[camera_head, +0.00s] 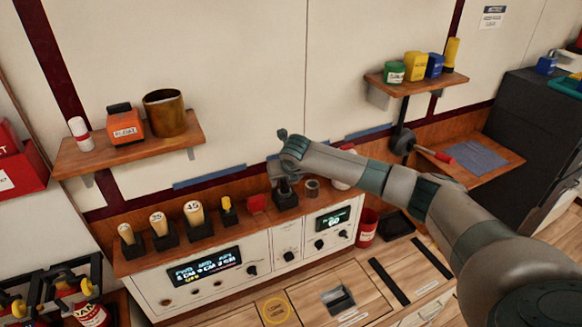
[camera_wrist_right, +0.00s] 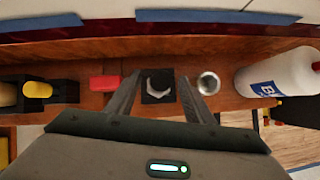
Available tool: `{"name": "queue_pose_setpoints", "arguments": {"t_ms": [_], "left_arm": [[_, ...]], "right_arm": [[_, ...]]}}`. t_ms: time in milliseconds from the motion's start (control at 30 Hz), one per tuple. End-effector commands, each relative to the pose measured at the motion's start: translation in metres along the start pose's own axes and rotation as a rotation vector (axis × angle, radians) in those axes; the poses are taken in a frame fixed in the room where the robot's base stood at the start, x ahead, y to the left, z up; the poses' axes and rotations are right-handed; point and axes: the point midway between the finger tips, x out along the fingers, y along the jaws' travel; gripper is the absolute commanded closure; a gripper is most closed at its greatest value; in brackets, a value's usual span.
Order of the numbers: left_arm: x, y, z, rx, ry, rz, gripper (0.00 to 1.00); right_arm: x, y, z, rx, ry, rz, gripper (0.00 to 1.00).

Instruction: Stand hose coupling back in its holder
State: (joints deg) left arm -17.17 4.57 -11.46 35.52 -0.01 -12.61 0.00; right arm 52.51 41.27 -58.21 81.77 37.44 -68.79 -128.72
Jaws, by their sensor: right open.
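My right gripper (camera_head: 284,181) is over the back ledge of the console, pointing down and open. In the right wrist view its fingers (camera_wrist_right: 159,80) are on either side of a black square holder (camera_wrist_right: 148,98). A pale, roughly hexagonal piece (camera_wrist_right: 160,82), which looks like the hose coupling, is at the holder's middle, between the fingers. I cannot tell whether the fingers touch it or how deep it sits. In the head view the holder (camera_head: 285,202) shows below the gripper, its top partly hidden. My left gripper is not in view.
A grey metal ring or cup (camera_head: 312,187) stands just right of the holder. A white bottle (camera_wrist_right: 275,75) is farther right. A red block (camera_head: 256,204) and a yellow-topped piece (camera_head: 227,207) are to the left. Shelves hang on the wall above.

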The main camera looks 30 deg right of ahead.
Motion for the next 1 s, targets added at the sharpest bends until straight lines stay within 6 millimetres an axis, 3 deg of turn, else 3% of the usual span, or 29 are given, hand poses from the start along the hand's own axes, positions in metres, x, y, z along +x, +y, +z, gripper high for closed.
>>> {"name": "queue_pose_setpoints", "arguments": {"t_ms": [700,1000], "left_arm": [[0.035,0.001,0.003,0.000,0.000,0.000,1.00],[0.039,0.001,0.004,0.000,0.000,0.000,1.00]], "right_arm": [[-0.128,0.000,-0.001,-0.002,-0.004,0.000,0.52],[-0.154,-0.001,0.000,0.000,-0.001,0.000,0.52]]}}
